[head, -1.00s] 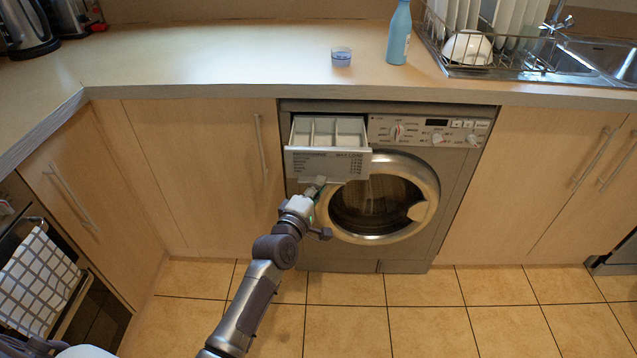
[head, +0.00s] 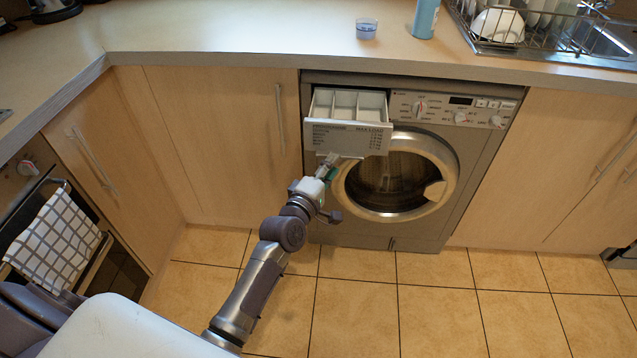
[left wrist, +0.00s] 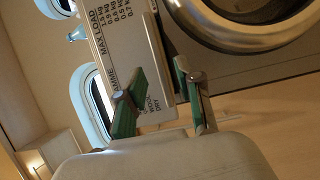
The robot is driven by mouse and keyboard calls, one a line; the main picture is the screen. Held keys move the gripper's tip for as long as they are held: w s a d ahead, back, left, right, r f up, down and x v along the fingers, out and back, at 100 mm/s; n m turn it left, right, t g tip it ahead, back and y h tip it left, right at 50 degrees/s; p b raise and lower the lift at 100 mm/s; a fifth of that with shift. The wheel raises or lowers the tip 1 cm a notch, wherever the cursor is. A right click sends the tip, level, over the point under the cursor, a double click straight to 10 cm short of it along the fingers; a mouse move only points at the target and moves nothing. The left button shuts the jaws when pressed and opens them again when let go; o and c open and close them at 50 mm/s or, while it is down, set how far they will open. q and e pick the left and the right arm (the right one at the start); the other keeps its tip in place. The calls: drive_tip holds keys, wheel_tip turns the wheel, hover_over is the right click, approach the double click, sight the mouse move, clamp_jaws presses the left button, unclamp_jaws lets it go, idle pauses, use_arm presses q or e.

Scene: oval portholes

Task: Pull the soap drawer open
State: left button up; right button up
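The soap drawer (head: 346,137) is pulled out of the washing machine (head: 300,190), with its compartments showing from above. Its printed front panel also shows in the left wrist view (left wrist: 128,42). My left gripper (head: 330,160) is at the lower edge of that panel. In the left wrist view, the two green-sided fingers of my left gripper (left wrist: 157,80) stand apart. One finger overlaps the panel's face and the other is past its edge. I cannot tell whether they touch it. My right gripper is not in view.
The round washer door (head: 452,165) is shut, just right of my left gripper. Wooden cupboards (head: 225,150) flank the machine. The worktop (head: 230,30) overhead holds a small cup (head: 366,30) and a blue bottle (head: 425,18). The tiled floor (head: 360,310) in front is clear.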

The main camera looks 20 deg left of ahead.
use_arm(q)
drive_tip(key=s, duration=0.9)
drive_tip(key=shift+a, duration=0.45)
